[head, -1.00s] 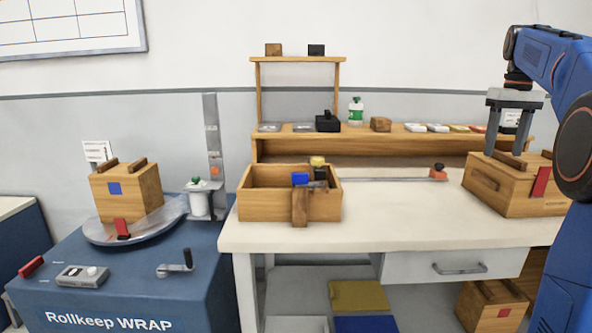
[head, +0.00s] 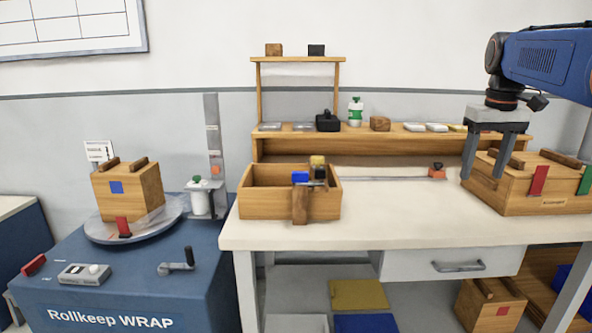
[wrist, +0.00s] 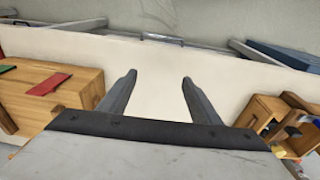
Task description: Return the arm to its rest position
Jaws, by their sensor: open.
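My gripper (head: 484,177) hangs fingers-down from my blue arm at the right of the head view. It is open, with nothing between its fingers. In the head view its fingers overlap the left end of a wooden box (head: 522,197) with red and green tags, on the right of the bench. In the wrist view the gripper (wrist: 158,80) is over bare bench top, with the tagged box (wrist: 70,82) to the left and an open wooden crate (wrist: 262,108) to the right. I cannot tell whether the fingers touch the box.
A wooden shelf (head: 440,145) with small items stands behind. A wooden cube (head: 130,190) sits on the wrapper turntable (head: 165,216) at left.

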